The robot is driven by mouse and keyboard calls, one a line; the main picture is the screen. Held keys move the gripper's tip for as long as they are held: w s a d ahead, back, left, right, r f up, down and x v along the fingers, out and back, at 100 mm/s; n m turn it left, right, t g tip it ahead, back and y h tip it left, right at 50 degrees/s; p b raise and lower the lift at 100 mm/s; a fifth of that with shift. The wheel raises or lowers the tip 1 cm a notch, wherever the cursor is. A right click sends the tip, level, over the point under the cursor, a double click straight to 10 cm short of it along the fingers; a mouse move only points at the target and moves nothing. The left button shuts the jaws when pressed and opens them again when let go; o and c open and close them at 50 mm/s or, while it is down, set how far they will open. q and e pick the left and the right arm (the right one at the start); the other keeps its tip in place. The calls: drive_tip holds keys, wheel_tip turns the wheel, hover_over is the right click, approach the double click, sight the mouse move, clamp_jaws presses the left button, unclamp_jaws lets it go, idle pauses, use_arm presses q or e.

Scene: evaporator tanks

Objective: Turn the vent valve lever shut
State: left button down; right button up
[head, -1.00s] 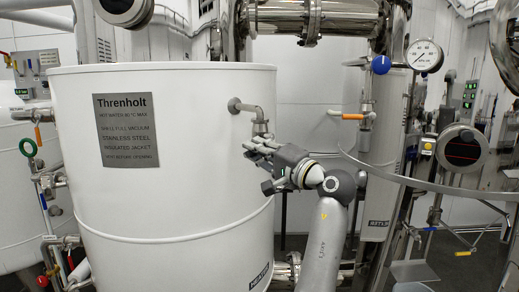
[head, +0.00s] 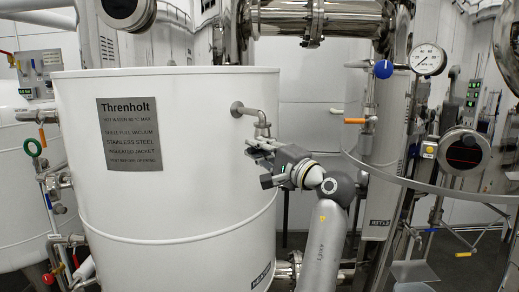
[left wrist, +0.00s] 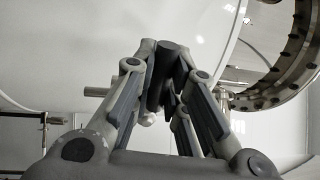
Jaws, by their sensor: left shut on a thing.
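The white Threnholt tank (head: 205,205) has a bent steel pipe (head: 250,110) coming out of its upper right side, with a valve at its lower end. My left gripper (head: 259,151) is right below that pipe end, close to the tank wall. In the left wrist view my left gripper (left wrist: 165,62) is shut on a dark, rounded lever grip (left wrist: 167,75), which I take as the vent valve lever. A short steel stub (left wrist: 98,92) shows beside the fingers. My right gripper is not in view.
A pressure gauge (head: 427,60), a blue knob (head: 383,69) and an orange handle (head: 354,121) are to the right. A curved grey rail (head: 430,188) crosses right of my arm. Another tank with a green ring handle (head: 34,147) stands at the left.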

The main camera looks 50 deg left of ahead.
use_arm(q)
drive_tip(key=c, duration=1.4)
unclamp_jaws()
drive_tip(key=shift+c, duration=0.2)
drive_tip(key=shift+d, duration=0.2)
drive_tip(key=d+f, duration=0.1)
drive_tip(key=d, duration=1)
drive_tip(key=shift+w+d+f, duration=0.2)
drive_tip(key=shift+f, duration=0.1)
drive_tip(key=shift+f, duration=0.1)
